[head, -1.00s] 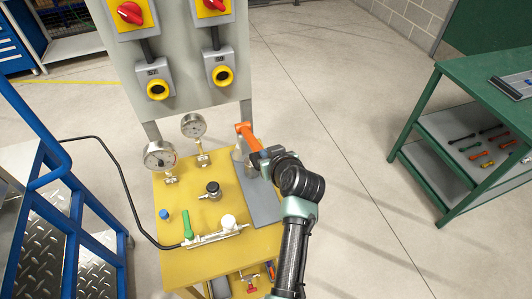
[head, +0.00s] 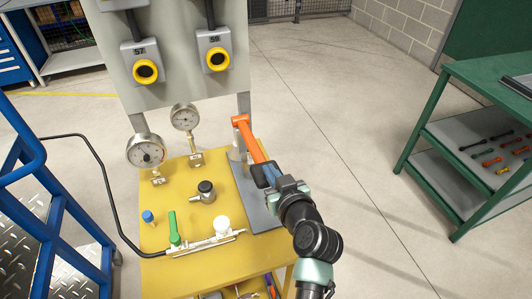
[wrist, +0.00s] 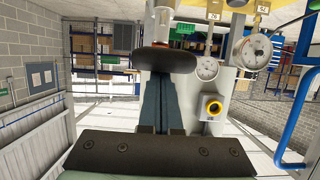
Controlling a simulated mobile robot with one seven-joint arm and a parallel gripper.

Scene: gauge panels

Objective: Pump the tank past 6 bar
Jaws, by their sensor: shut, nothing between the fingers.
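The orange pump lever (head: 256,146) slants down from the top of a grey cylinder (head: 236,154) at the yellow bench's back right. My gripper (head: 265,173) is shut and empty at the lever's near end; I cannot tell whether it touches. In the wrist view, my shut fingers (wrist: 161,100) point at a dark round part (wrist: 165,59) on a pale cylinder. A large gauge (head: 146,150) and a smaller gauge (head: 185,117) stand on the bench's left; their readings are too small to tell. A gauge also shows in the wrist view (wrist: 254,51).
The yellow bench (head: 190,264) holds a black-capped valve (head: 206,191), a green handle (head: 173,228) and a white knob (head: 222,226). A grey panel (head: 180,85) rises behind. Blue steps (head: 58,240) stand left, a green rack (head: 440,110) right. Floor between bench and rack is clear.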

